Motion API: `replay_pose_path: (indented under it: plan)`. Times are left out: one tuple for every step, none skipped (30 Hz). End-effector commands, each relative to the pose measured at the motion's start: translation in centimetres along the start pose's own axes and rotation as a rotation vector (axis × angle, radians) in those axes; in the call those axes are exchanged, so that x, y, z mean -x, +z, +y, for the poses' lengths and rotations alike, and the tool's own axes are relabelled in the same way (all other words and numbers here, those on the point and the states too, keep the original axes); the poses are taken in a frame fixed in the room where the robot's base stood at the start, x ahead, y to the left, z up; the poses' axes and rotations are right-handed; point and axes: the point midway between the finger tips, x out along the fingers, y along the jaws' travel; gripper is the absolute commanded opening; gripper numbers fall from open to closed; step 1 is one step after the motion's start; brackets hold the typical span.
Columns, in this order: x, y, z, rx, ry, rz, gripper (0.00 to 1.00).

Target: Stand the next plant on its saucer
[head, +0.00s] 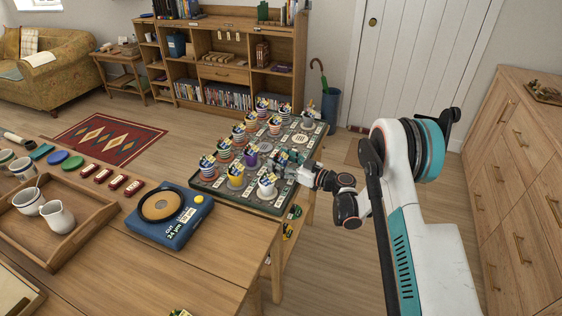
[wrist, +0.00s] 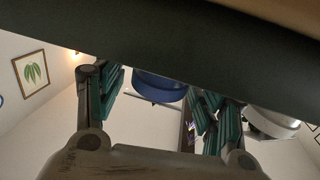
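Several potted plants with yellow and blue labels stand on a dark tray (head: 224,196) at the table's end. Among them are a purple pot (head: 251,158), a yellow pot (head: 235,182) and a white pot (head: 267,189) near the front edge. My gripper (head: 287,161) is low over the tray's right side, close to these pots. In the wrist view my gripper (wrist: 158,100) has its teal fingers apart. A blue rounded thing (wrist: 160,87) shows between them, with no clear contact. A white rounded thing (wrist: 270,122) is at the right. Saucers are hard to make out.
A blue boxed device with a round plate (head: 168,212) sits on the wooden table left of the tray. A wooden tray (head: 85,240) with white cups is farther left. A drawer cabinet (head: 520,170) stands at right. Bookshelves (head: 232,72) are behind.

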Motion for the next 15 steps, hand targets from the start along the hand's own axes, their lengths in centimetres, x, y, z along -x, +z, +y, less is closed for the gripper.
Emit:
replay_pose_path:
  plan:
    - [0.0, 0.0, 0.0, 0.0, 0.0, 0.0, 0.64]
    - [0.0, 0.0, 0.0, 0.0, 0.0, 0.0, 0.64]
    - [0.0, 0.0, 0.0, 0.0, 0.0, 0.0, 0.64]
    - [0.0, 0.0, 0.0, 0.0, 0.0, 0.0, 0.64]
    - [0.0, 0.0, 0.0, 0.0, 0.0, 0.0, 0.64]
    - [0.0, 0.0, 0.0, 0.0, 0.0, 0.0, 0.64]
    - [0.0, 0.0, 0.0, 0.0, 0.0, 0.0, 0.64]
    - [0.0, -0.1, 0.0, 0.0, 0.0, 0.0, 0.64]
    - [0.0, -0.2, 0.0, 0.0, 0.0, 0.0, 0.64]
    - [0.1, -0.3, 0.0, 0.0, 0.0, 0.0, 0.64]
    - [0.4, -0.3, 0.1, 0.0, 0.001, 0.0, 0.64]
    - [0.9, -0.4, 0.1, 0.0, 0.002, 0.0, 0.64]
    - [1.3, -0.4, 0.1, 0.0, 0.003, 0.0, 0.64]
    - [1.8, -0.5, 0.1, 0.0, 0.002, 0.0, 0.64]
    - [2.5, -0.5, 0.1, 0.0, 0.002, 0.0, 0.64]
